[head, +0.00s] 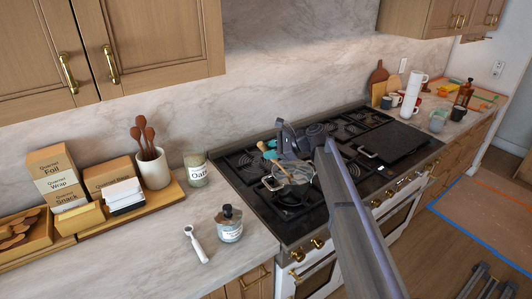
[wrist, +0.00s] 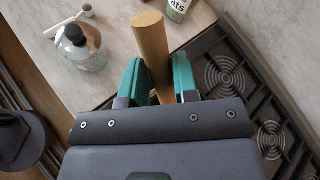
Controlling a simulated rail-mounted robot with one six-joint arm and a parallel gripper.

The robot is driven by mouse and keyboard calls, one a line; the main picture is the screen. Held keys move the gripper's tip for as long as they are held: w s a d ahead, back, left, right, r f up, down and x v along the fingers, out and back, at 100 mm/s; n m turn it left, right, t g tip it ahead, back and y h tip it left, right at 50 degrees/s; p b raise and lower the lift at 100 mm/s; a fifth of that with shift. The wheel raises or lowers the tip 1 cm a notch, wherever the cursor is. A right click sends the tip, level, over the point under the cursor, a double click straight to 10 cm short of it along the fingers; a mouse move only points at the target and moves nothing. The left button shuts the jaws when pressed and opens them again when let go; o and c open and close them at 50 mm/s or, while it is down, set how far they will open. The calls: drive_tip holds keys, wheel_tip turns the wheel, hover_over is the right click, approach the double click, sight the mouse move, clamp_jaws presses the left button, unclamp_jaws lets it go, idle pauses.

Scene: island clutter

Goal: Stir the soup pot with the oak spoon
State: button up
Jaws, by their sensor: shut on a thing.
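The oak spoon shows in the wrist view as a thick round wooden handle (wrist: 151,45) between the teal fingers of my gripper (wrist: 158,82). My gripper is shut on this handle. In the head view, my gripper (head: 271,149) is above the soup pot (head: 290,181), and the spoon's handle end (head: 262,146) sticks out to the upper left. The spoon slants down toward the pot's opening. I cannot tell whether its bowl end is inside. The pot is clear-looking with side handles and stands on the near left part of the stove. Its contents are hard to make out.
The stove (head: 262,203) has a dark griddle plate (head: 401,145) at right. On the left counter are an oats jar (head: 196,170), a bottle (head: 230,226), a white measuring scoop (head: 196,243) and a crock of wooden spoons (head: 152,168). Mugs stand beyond the stove.

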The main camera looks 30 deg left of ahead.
drive_tip(key=shift+w+d+f+b, duration=0.2)
drive_tip(key=shift+w+f+b, duration=0.15)
drive_tip(key=shift+f, duration=0.2)
drive_tip(key=w+a, duration=0.1)
drive_tip(key=w, duration=0.3)
drive_tip(key=shift+s, duration=3.85)
drive_tip(key=w+d, duration=0.3)
drive_tip(key=w, duration=0.4)
